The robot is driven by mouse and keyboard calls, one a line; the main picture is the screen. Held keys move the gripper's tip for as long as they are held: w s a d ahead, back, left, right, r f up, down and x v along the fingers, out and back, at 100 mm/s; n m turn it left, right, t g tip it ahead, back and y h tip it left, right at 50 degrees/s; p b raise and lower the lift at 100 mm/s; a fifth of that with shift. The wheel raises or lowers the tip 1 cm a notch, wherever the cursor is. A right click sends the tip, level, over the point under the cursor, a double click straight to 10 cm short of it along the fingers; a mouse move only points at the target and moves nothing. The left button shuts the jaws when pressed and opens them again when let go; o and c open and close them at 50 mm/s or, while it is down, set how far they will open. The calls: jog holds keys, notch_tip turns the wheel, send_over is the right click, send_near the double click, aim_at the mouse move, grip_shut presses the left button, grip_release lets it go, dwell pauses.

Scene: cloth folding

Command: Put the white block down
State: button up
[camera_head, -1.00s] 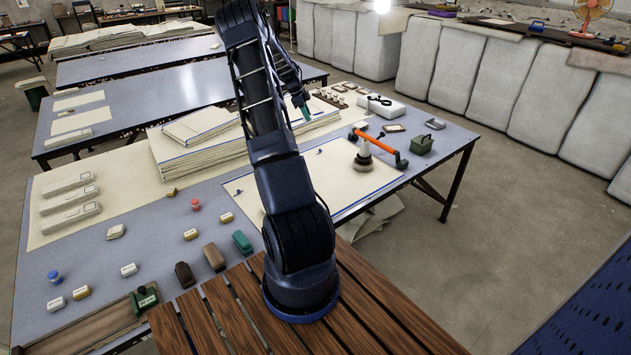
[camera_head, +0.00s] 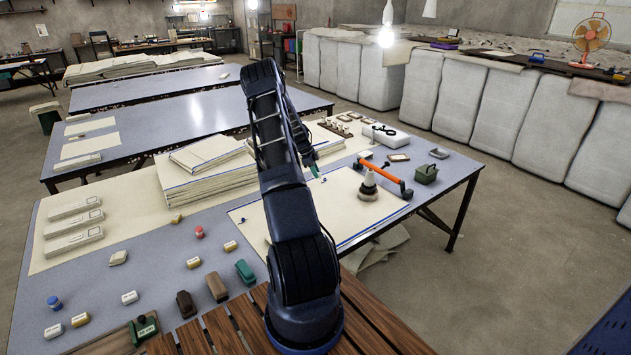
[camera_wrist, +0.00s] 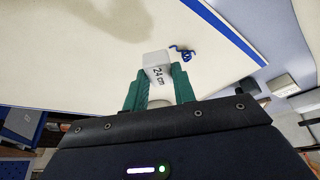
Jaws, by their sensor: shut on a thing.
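The white block (camera_wrist: 157,66), marked "24 cm", is between the green fingers of my gripper (camera_wrist: 158,88) in the wrist view. The fingers are shut on it. Behind it in that view is a cream cloth (camera_wrist: 95,45) with a blue stripe along its edge; I cannot tell how high the block is above it. In the head view my gripper (camera_head: 314,168) shows only as a bit of green beside my arm, near the far edge of the cream cloth sheet (camera_head: 341,200). The block is hidden there.
A small blue thing with a cord (camera_wrist: 184,54) lies near the block. Several small blocks and stamps lie at front left.

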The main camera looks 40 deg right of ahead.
aim_at(315, 185)
jog(key=shift+f, duration=2.3)
jog(key=shift+f, duration=0.1)
jog(key=o, duration=0.9)
jog(key=shift+o, duration=0.2)
